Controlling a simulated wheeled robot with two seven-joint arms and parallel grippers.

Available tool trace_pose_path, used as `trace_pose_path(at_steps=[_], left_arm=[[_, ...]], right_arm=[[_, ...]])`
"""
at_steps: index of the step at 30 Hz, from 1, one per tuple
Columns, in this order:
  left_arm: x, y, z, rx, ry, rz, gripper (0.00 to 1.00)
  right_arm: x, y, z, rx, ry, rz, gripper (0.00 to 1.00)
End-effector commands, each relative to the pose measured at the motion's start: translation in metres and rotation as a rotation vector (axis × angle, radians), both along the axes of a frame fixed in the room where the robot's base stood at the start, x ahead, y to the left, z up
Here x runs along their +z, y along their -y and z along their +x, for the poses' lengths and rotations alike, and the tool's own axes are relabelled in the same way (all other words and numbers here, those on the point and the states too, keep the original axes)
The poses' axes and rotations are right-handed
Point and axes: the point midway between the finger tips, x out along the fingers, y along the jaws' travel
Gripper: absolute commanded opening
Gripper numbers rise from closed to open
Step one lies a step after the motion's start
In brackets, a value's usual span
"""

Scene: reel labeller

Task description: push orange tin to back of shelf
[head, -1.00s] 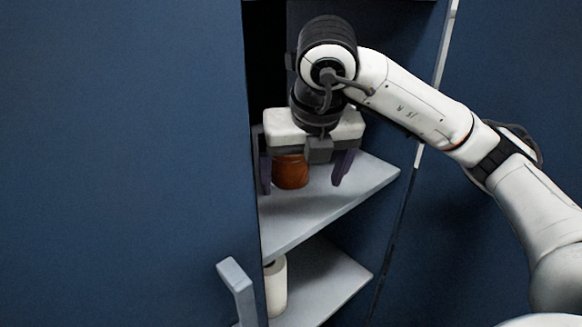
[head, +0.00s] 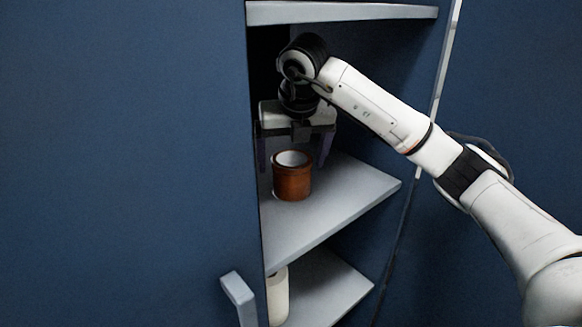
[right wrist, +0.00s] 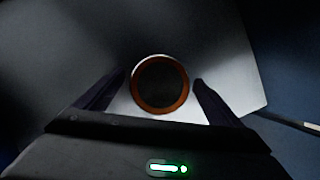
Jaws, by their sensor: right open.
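The orange tin (head: 292,182) stands upright on the middle shelf (head: 335,205), near its left side in the head view. Its top is open, with a pale inside. In the right wrist view the tin's round rim (right wrist: 160,84) shows between the fingertips, with a gap on each side. Whether any part of the gripper touches the tin cannot be told. My left gripper is not in view.
A blue cabinet door (head: 130,150) with a pale handle (head: 238,292) covers the left. An upper shelf (head: 340,12) lies above my arm. A white cylinder (head: 278,296) stands on the lower shelf (head: 320,290). The middle shelf is bare right of the tin.

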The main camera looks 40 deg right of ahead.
Motion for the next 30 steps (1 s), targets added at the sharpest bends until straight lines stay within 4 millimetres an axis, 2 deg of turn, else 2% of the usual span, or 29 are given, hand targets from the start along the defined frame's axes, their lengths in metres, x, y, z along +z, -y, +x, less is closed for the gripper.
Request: trace_pose_path(at_steps=[1, 6, 12, 20, 30], left_arm=[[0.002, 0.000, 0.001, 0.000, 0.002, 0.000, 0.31], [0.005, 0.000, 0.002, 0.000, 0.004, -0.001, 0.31], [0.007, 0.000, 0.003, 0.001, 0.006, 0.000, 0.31], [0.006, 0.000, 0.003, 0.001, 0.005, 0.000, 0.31], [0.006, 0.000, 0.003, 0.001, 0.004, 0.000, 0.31]], right_arm=[[-0.013, 0.001, 0.001, 0.000, -0.010, -0.003, 0.88], [-0.032, 0.005, 0.008, 0.000, -0.007, -0.002, 0.88], [-0.042, 0.006, 0.012, 0.001, -0.005, -0.002, 0.88], [-0.043, 0.006, 0.012, 0.001, -0.004, -0.002, 0.88], [-0.042, 0.006, 0.012, 0.001, -0.004, -0.002, 0.33]])
